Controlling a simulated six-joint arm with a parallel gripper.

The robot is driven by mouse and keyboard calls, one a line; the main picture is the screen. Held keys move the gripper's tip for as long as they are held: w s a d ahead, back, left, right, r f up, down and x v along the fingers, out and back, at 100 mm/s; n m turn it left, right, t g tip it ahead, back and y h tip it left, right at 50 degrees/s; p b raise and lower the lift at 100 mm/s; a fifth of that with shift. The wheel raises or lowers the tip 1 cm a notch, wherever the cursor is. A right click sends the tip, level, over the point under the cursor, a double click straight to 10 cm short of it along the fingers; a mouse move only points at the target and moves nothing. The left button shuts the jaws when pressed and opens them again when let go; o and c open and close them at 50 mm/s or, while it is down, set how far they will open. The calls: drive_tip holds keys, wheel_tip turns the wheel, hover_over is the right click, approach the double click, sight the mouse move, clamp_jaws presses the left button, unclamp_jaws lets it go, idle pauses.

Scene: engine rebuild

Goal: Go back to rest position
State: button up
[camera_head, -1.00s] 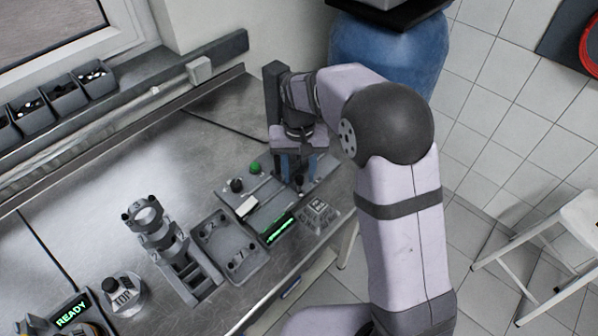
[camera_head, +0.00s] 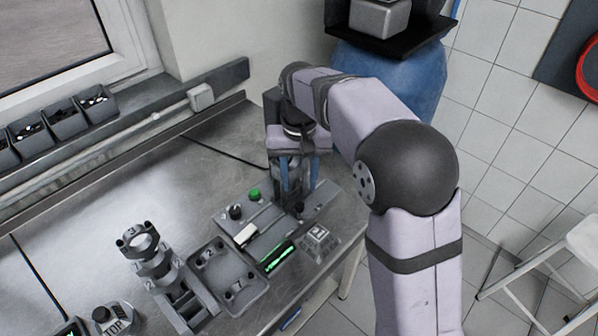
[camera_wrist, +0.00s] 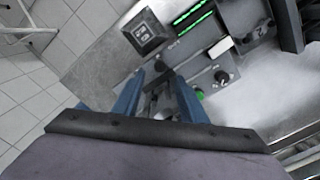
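My gripper (camera_head: 298,196) hangs over the back right part of a grey control panel (camera_head: 225,222) on the metal bench, with its blue fingers pointing down. In the wrist view the two blue fingers of my gripper (camera_wrist: 158,82) stand apart with a gap between them. I see nothing clearly held; a dark knob and part of the panel show beyond the tips. The panel has a green button (camera_head: 254,194), a black knob (camera_head: 236,212) and a lit green display (camera_head: 276,257). The button also shows in the wrist view (camera_wrist: 199,94).
A numbered block (camera_head: 319,240) sits at the bench's right edge. A grey tray (camera_head: 262,288) and a stand with numbered rings (camera_head: 138,241) are left of it. Small bins (camera_head: 65,120) line the back ledge. A blue barrel (camera_head: 420,75) stands behind my arm, and a white stool (camera_head: 580,240) stands right.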

drive_tip(key=s+d+f, duration=0.4)
drive_tip(key=s+d, duration=0.2)
drive_tip(key=s, duration=0.4)
drive_tip(key=s+d+f, duration=0.5)
drive_tip(key=s+d, duration=0.2)
drive_tip(key=s, duration=0.4)
drive_tip(key=shift+d, duration=0.2)
